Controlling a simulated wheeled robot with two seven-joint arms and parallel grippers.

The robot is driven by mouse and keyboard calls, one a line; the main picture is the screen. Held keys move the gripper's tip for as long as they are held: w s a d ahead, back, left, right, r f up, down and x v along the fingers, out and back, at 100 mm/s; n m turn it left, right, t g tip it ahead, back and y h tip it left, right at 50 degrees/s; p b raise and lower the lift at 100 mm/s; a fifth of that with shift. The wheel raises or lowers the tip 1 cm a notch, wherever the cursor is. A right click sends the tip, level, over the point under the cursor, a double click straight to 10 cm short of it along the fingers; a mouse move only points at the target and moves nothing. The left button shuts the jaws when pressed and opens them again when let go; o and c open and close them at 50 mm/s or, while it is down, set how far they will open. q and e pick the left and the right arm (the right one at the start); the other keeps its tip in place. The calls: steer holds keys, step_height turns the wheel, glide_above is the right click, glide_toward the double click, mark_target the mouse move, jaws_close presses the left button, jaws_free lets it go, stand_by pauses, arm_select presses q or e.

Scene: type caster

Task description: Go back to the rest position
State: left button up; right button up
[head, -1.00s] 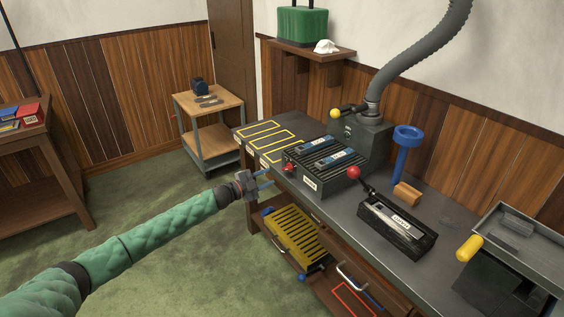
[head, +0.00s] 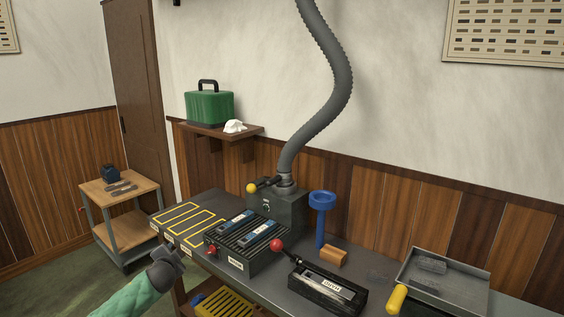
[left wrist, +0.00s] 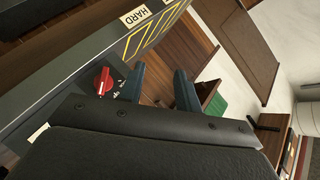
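My left gripper (head: 172,262) is at the lower left of the head view, just in front of the workbench (head: 280,287), near its left part. In the left wrist view its two dark fingers (left wrist: 158,84) stand apart with nothing between them, so it is open and empty. The red knob (left wrist: 105,82) on the front of the slotted dark box (head: 228,258) shows close by on the left of the wrist view. My green-sleeved left arm shows only in part. My right gripper is in neither view.
The bench holds a black tray with a red ball lever (head: 328,287), a blue funnel stand (head: 321,215) and a grey metal tray (head: 440,275). A yellow slatted rack (head: 225,305) sits below. A wooden cart (head: 120,200) stands at left; green floor lies between.

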arm_select(q)
steer(key=s+d+f+n+g+h, duration=0.1)
steer(key=s+d+f+n+g, duration=0.15)
steer(key=s+d, duration=0.65)
steer(key=s+d+f+n+g+h, duration=0.1)
steer(key=s+d+f+g, duration=0.15)
steer(key=s, duration=1.25)
steer(key=s+d+f+n+g, duration=0.25)
steer(key=s+d, duration=0.35)
steer(key=s, duration=0.6)
steer(key=s+d+f+g, duration=0.1)
steer(key=s+f, duration=0.2)
steer(key=s, duration=0.4)
steer(key=s+d+f+g+h, duration=0.1)
steer(key=s+f, duration=0.3)
steer(key=s, duration=0.4)
steer(key=s+d+f+n+g+h, duration=0.1)
steer(key=s+d+f+g, duration=0.1)
steer(key=s, duration=0.6)
step_height(320, 180, down, 2)
steer(key=shift+f+g, duration=0.15)
steer(key=shift+g, duration=0.5)
